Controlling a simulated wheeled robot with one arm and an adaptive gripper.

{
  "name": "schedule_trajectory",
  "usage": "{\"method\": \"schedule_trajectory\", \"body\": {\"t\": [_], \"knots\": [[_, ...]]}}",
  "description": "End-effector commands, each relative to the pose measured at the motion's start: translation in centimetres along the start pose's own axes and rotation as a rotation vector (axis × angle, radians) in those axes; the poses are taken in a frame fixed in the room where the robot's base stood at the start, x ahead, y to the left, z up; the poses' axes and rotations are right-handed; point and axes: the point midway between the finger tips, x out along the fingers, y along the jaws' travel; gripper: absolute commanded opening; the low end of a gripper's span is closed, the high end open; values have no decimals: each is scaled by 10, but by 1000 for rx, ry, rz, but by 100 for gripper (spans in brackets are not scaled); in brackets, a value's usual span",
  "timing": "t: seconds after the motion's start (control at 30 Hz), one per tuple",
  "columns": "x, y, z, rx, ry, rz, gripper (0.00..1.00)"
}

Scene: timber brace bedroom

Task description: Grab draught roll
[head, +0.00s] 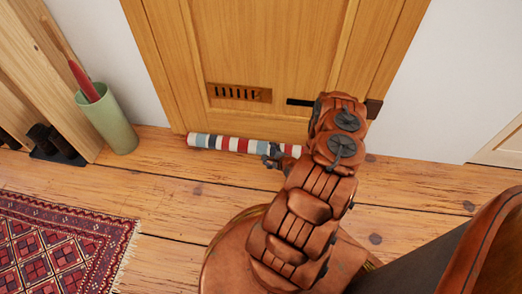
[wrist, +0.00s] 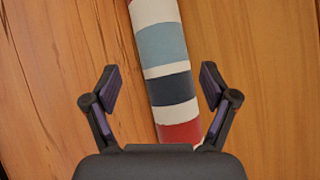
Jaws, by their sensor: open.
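The draught roll (head: 228,144) is a striped cylinder in red, white, light blue and dark blue. In the head view it lies on the wooden floor along the foot of the wooden door. In the wrist view the draught roll (wrist: 167,60) runs from the top down between the open fingers of my gripper (wrist: 157,85). There is a gap on each side, wider on the left. Its lower end is hidden behind the gripper body.
The wooden door (head: 280,50) stands right behind the roll. A green holder (head: 110,122) with a red-handled thing in it stands at the left. A dark red patterned rug (head: 60,243) lies at the lower left. Bare floor (head: 165,190) lies in front of the roll.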

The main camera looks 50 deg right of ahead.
Motion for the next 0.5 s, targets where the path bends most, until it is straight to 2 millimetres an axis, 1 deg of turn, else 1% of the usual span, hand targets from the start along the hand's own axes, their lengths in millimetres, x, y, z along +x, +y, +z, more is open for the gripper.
{"method": "schedule_trajectory", "body": {"t": [0.1, 0.37, 0.5], "knots": [[14, 1, 1, -3, -4, -1, 85], [29, 1, -1, -2, 0, 3, 85], [45, 1, -3, -4, -1, 1, 85]]}}
